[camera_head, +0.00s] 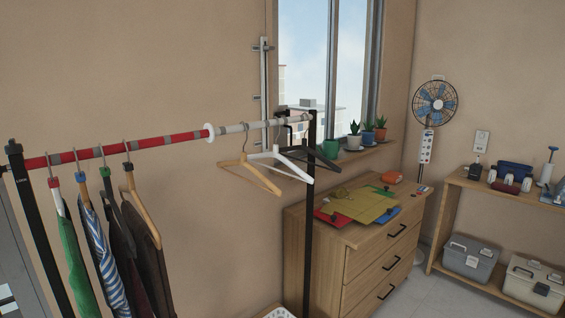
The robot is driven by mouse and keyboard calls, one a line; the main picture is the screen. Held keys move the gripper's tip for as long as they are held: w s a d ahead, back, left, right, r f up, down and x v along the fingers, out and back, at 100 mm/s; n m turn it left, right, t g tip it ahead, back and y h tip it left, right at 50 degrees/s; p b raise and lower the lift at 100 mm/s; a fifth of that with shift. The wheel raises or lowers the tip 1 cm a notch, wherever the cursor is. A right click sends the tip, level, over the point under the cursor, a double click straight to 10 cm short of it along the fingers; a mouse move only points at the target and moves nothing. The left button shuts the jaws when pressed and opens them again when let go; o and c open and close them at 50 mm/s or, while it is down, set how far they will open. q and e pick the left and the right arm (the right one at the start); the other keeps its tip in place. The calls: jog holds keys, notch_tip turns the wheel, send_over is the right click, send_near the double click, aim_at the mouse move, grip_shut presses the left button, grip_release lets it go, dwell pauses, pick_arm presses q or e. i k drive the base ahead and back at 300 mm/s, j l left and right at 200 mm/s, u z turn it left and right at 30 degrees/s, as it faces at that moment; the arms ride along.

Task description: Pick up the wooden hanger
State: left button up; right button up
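The wooden hanger (252,169) is light wood and hangs empty by its metal hook on the rack's rail (255,127), on the pale section right of the white collar. A white hanger (284,160) hangs close beside it, overlapping its right end, and a black hanger (318,159) hangs further right. Another wooden-looking hanger (143,206) at the left carries a dark garment. Neither of my grippers is in the head view.
Several garments (108,258) hang at the rail's left. A window sill with plants (367,132) is behind. Wall space below the wooden hanger is clear.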

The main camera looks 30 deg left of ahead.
aim_at(274, 190)
jog(key=i+l, duration=0.1)
jog(key=i, duration=0.9)
